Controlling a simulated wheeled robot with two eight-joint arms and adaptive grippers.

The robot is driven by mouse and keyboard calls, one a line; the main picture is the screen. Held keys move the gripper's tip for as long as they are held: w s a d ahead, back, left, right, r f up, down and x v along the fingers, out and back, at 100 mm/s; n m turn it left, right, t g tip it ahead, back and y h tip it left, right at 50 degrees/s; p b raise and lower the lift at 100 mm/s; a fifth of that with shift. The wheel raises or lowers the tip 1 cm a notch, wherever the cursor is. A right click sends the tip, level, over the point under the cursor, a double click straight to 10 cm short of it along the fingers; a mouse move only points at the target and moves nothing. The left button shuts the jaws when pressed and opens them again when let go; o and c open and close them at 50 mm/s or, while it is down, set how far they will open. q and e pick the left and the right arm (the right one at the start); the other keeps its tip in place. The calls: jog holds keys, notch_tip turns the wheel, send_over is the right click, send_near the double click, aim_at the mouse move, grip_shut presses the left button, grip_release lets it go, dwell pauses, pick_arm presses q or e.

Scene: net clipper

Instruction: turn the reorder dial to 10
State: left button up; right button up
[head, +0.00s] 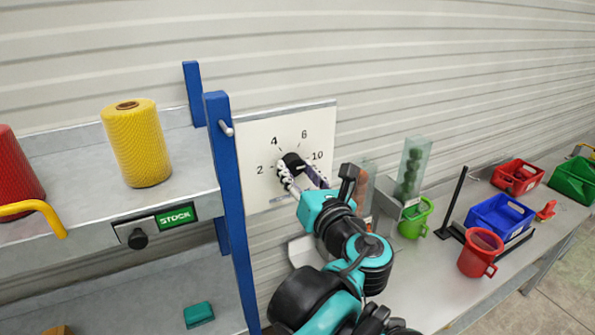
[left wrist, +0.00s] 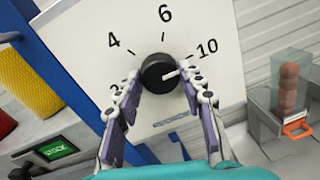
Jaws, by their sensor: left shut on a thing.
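The reorder dial is a round black knob (head: 292,162) on a white panel (head: 262,127) with numbers 2, 4, 6 and 10 around it. In the left wrist view the knob (left wrist: 157,72) has a white pointer line aimed right, a little below the 10 (left wrist: 207,47). My left gripper (head: 291,174) is shut on the knob, with one finger on each side. In the left wrist view its fingers (left wrist: 161,88) touch the knob's lower sides. The fingers hide part of the lower dial face. My right gripper is not in view.
A blue post (head: 232,210) stands just left of the panel. A shelf holds a yellow spool (head: 137,143) and has a green STOCK sign (head: 175,217). To the right, a bench carries a green cup (head: 415,217), a red cup (head: 480,252) and coloured bins.

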pick_arm(q)
jog(key=o, duration=1.2)
jog(key=shift+c, duration=0.2)
jog(key=v, duration=1.2)
jog(key=a+f+n+g+b, duration=0.4)
jog(key=a+f+n+b, duration=0.3)
jog(key=f, duration=0.8)
jog(key=a+f+n+g+b, duration=0.3)
jog(key=a+f+n+b, duration=0.25)
jog(key=a+f, duration=0.65)
jog(key=s+a+f+n+g+h+b, duration=0.1)
jog(key=f+n+b, duration=0.7)
jog(key=f, duration=0.8)
jog(key=s+a+f+n+g+h+b, duration=0.1)
jog(key=s+a+f+n+h+b, duration=0.2)
jog(key=f+n+b, duration=0.6)
notch_tip(320, 180, down, 8)
jog(key=s+n+h, duration=0.2)
jog(key=n, duration=0.3)
jog(key=shift+s+a+r+g, duration=0.15)
jog(key=shift+s+r+g, duration=0.1)
jog(key=shift+s+g, duration=0.15)
